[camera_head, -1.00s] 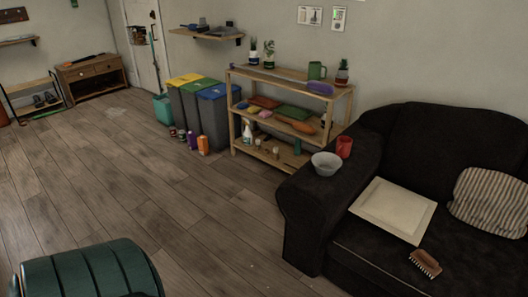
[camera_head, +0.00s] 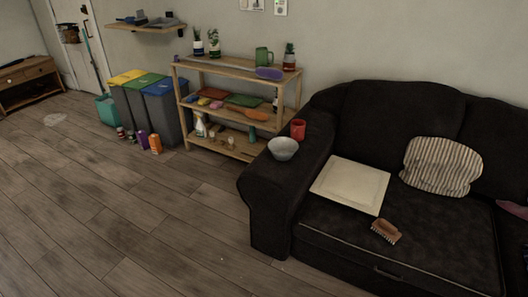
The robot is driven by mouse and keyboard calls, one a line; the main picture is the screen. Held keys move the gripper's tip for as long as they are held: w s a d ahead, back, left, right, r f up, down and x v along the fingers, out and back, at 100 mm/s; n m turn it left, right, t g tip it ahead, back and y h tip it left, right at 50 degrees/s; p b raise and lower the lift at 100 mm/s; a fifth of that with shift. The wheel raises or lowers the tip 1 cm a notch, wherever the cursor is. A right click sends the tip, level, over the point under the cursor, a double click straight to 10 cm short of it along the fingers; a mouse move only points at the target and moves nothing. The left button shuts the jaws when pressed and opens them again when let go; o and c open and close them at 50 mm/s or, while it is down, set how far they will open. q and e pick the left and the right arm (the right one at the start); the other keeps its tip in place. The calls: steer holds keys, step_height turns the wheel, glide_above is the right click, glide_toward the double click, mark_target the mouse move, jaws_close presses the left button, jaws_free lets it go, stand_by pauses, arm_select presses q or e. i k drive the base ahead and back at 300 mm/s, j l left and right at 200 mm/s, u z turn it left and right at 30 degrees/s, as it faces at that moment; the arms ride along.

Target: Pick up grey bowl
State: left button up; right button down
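The grey bowl (camera_head: 283,149) sits upright on the left armrest of the black sofa (camera_head: 268,196). A red mug (camera_head: 298,129) stands just behind it on the same armrest, close to the bowl's right side. The bowl looks empty, though its bottom is small in view. Neither of my grippers shows in the head view.
A cream square board (camera_head: 350,185), a brush (camera_head: 386,231) and a striped cushion (camera_head: 441,166) lie on the sofa. A wooden shelf (camera_head: 236,66) with several items stands behind the armrest, beside colored-lid bins (camera_head: 163,107). The wooden floor (camera_head: 150,215) left of the sofa is clear.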

mark_target(282, 148)
steer(key=i+j+z, duration=0.15)
steer(key=i+j, duration=0.15)
steer(key=i, duration=0.3)
steer(key=i+j+z, duration=0.15)
steer(key=i+j, duration=0.25)
steer(key=i, duration=0.2)
steer(key=i+j+z, duration=0.15)
steer(key=i+j, duration=0.3)
steer(key=i, duration=0.1)
